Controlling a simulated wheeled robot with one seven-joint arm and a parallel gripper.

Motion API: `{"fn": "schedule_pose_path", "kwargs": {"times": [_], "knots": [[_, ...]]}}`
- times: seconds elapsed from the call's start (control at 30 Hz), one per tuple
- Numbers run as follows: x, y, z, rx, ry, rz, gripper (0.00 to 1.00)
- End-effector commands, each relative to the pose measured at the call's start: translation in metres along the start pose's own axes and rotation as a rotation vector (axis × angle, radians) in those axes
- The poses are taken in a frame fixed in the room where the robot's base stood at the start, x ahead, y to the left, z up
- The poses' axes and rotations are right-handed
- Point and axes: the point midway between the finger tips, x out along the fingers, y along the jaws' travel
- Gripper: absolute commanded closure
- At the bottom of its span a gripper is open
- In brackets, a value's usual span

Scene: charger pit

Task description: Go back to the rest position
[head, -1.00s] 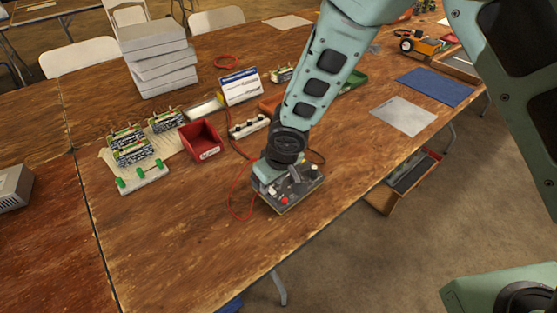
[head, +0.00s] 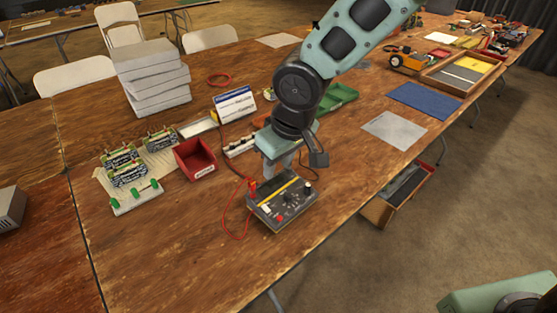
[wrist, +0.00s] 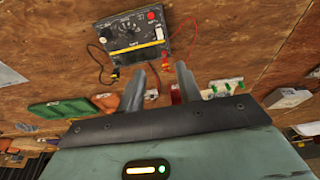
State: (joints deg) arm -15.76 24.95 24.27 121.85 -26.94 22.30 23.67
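My gripper (head: 281,167) is above and just behind the dark meter box (head: 283,204), which has knobs, a yellow stripe and a red button on its top. In the wrist view my gripper (wrist: 163,72) shows two grey fingers spread apart with nothing between them. The meter box also shows in the wrist view (wrist: 128,36), beyond the fingertips and apart from them. A red lead and a dark lead run from the box; the red lead (head: 224,222) loops on the table to its left.
A red bin (head: 194,160), green battery packs (head: 126,165), a white card stand (head: 234,103) and a stack of grey boxes (head: 152,78) stand behind and left. A grey sheet (head: 395,130) and a blue mat (head: 425,101) lie at right. The table's front is bare.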

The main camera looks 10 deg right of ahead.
Motion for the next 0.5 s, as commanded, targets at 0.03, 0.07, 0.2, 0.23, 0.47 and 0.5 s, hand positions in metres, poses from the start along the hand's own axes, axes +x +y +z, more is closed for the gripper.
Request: {"fn": "schedule_pose_path", "kwargs": {"times": [0.03,0.07,0.2,0.23,0.47,0.5], "knots": [[0.000,0.000,0.000,0.000,0.000,0.000,0.65],[0.000,0.000,0.000,0.000,0.000,0.000,0.65],[0.000,0.000,0.000,0.000,0.000,0.000,0.65],[0.000,0.000,0.000,0.000,0.000,0.000,0.65],[-0.008,-0.003,0.007,-0.004,-0.008,0.004,0.65],[-0.015,-0.005,0.015,-0.007,-0.018,0.007,0.65]]}}
